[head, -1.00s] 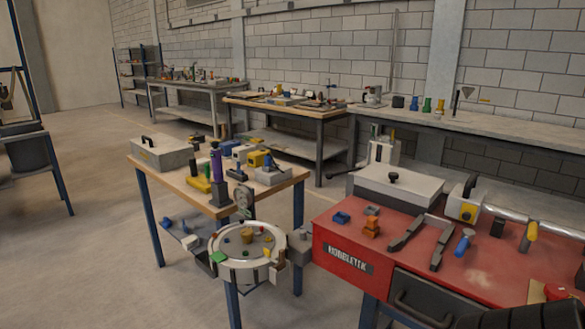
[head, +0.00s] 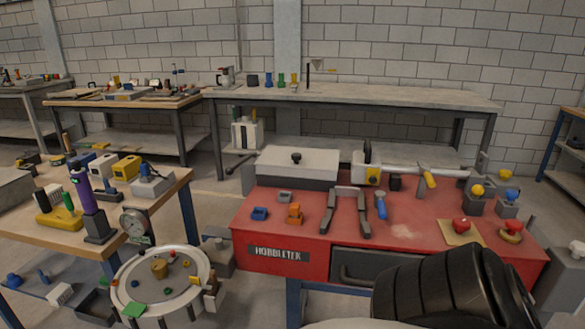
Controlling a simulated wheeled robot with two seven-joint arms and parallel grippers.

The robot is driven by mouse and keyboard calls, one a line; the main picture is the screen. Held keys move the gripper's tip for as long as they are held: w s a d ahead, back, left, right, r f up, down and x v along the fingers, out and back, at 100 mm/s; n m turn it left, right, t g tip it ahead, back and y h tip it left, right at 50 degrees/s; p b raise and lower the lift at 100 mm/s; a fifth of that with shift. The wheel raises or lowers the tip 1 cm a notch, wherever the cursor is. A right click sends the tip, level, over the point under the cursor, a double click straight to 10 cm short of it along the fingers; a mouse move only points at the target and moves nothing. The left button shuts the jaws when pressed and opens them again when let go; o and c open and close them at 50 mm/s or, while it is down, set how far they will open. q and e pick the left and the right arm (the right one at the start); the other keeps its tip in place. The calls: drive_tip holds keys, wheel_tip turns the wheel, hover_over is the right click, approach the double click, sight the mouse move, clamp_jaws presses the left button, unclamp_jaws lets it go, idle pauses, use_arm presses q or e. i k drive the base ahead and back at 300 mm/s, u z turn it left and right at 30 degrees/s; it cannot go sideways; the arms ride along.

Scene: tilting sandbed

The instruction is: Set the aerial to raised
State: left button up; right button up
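No part is plainly marked as the aerial. A long pale tube (head: 440,169) lies roughly level along the back of the red workbench (head: 300,219), with a yellow-handled lever (head: 428,178) at its middle; I cannot tell whether it is the aerial. A thin dark upright post (head: 308,75) stands on the long grey bench behind. Neither gripper shows. A black ribbed part of my own arm covers the lower right, in front of the red workbench.
Red knobs (head: 461,225) and yellow and blue knobs stand at the red workbench's right. A grey lidded box (head: 297,165) and black tongs-like bars (head: 361,212) lie on it. A wooden table (head: 75,240) with a round pan (head: 160,280) before it stands left.

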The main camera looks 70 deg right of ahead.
sight(229, 171)
drive_tip(key=z, duration=2.3)
